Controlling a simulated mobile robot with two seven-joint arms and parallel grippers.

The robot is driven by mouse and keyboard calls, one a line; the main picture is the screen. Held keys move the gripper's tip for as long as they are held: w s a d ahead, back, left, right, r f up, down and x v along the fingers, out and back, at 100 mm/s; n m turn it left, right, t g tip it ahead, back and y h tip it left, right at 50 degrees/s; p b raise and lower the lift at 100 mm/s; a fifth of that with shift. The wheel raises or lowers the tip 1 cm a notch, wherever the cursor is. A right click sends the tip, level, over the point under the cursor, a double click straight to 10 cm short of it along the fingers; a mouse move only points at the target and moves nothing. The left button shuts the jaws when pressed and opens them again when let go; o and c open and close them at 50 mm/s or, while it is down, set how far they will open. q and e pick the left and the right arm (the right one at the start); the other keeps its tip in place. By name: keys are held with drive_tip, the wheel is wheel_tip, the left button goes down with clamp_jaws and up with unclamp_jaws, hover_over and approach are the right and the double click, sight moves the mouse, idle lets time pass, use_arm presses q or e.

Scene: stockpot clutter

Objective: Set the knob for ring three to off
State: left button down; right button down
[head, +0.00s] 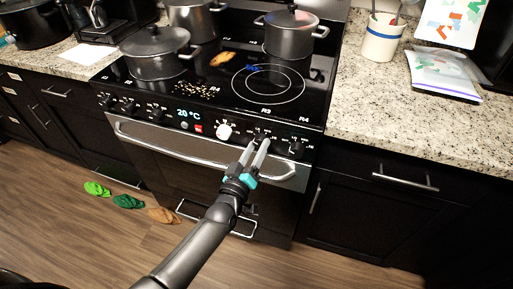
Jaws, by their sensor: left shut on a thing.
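The black stove has a front panel with a row of knobs. My left gripper (258,148) reaches up from below, its two fingers at the knob (261,136) under the label R3. It is shut on that knob, and the fingers partly cover it, so its pointer setting cannot be read. A black knob (297,149) under R4 is to the right, and a white knob (223,132) to the left. Ring three (268,84) is bare on the glass cooktop. My right gripper is not in view.
Lidded pots (155,52) (290,33) and another pot (193,18) stand on the cooktop. The oven handle (200,158) runs below the knobs, close to my gripper. A white crock (381,38) and bagged item (442,75) sit on the right counter. Sandals (128,201) lie on the floor.

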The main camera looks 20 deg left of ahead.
use_arm(q)
drive_tip(key=shift+c, duration=1.6)
unclamp_jaws()
drive_tip(key=s+a+p, duration=0.1)
drive_tip(key=s+p, duration=0.1)
drive_tip(key=s, duration=1.3)
drive_tip(key=shift+s+f, duration=0.15)
drive_tip(key=shift+f, duration=0.25)
drive_tip(key=shift+a, duration=0.1)
